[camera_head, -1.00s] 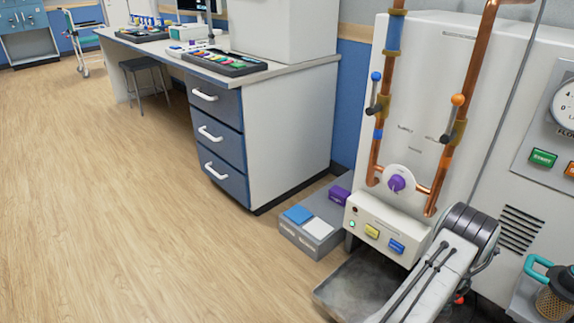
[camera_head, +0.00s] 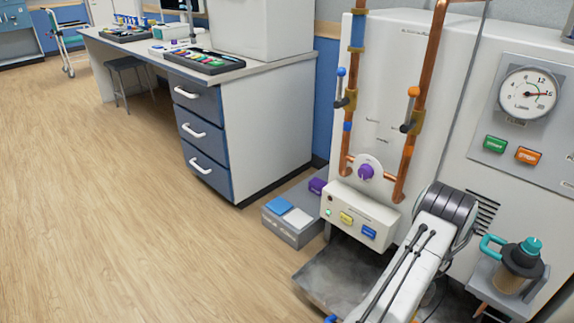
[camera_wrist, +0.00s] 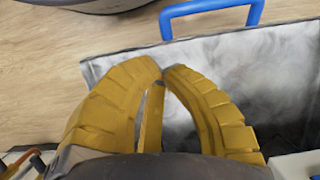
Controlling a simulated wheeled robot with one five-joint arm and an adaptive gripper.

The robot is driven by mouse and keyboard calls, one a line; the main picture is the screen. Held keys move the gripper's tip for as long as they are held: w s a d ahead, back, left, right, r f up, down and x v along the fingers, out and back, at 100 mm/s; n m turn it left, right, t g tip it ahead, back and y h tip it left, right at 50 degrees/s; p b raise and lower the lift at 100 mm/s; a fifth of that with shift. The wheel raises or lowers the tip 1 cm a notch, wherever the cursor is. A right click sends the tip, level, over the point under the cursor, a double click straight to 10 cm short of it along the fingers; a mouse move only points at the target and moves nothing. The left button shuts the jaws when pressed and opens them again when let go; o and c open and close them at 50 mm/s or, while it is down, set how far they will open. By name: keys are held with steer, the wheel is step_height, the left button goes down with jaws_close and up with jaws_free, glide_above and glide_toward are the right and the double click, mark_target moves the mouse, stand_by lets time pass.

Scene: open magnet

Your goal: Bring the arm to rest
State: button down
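My gripper (camera_wrist: 162,76) shows in the wrist view with yellow ribbed fingers. Their tips meet or nearly meet, and nothing shows held between them. Behind the fingers lies a grey, smoky-surfaced tray (camera_wrist: 255,75) with a blue handle (camera_wrist: 212,8) by its far edge. In the head view my white arm (camera_head: 405,270), with black cables, reaches down to the bottom edge in front of the machine. The gripper cannot be made out there.
The white machine (camera_head: 400,60) carries copper pipes, a purple knob (camera_head: 366,172) and a gauge (camera_head: 527,94). A teal-handled jug (camera_head: 517,268) stands at right. A grey step (camera_head: 290,230) and a drawer desk (camera_head: 265,140) stand left. The wooden floor (camera_head: 120,220) is open.

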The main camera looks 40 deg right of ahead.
steer(key=w+a+r+n+h+p, duration=0.15)
steer(key=w+r+p, duration=0.45)
steer(key=r, duration=0.6)
steer(key=w+a+r+n+h+p, duration=0.1)
steer(key=w+a+r+n+p, duration=0.25)
steer(key=w+r, duration=0.6)
steer(key=w+a+r+n+p, duration=0.15)
steer(key=a+r+p, duration=0.35)
steer(key=r, duration=0.5)
steer(key=w+a+r+n+p, duration=0.1)
steer(key=w+a+r+p, duration=0.3)
steer(key=r, duration=0.7)
steer(key=s+a+r+n+t+p, duration=0.1)
steer(key=s+a+r+n+p, duration=0.1)
steer(key=a+r+p, duration=0.4)
steer(key=s+a+r+n+t+p, duration=0.1)
steer(key=s+a+r+n+p, duration=0.2)
steer(key=a+r+p, duration=0.3)
steer(key=s+a+r+n+t+p, duration=0.1)
steer(key=a+r+n+p, duration=0.3)
steer(key=a+r, duration=0.8)
step_height(320, 180, up, 4)
steer(key=s+p, duration=0.1)
steer(key=p, duration=0.1)
steer(key=shift+s+a+t+h+p, duration=0.15)
steer(key=shift+s+t+h+p, duration=0.15)
steer(key=shift+t+h+p, duration=0.1)
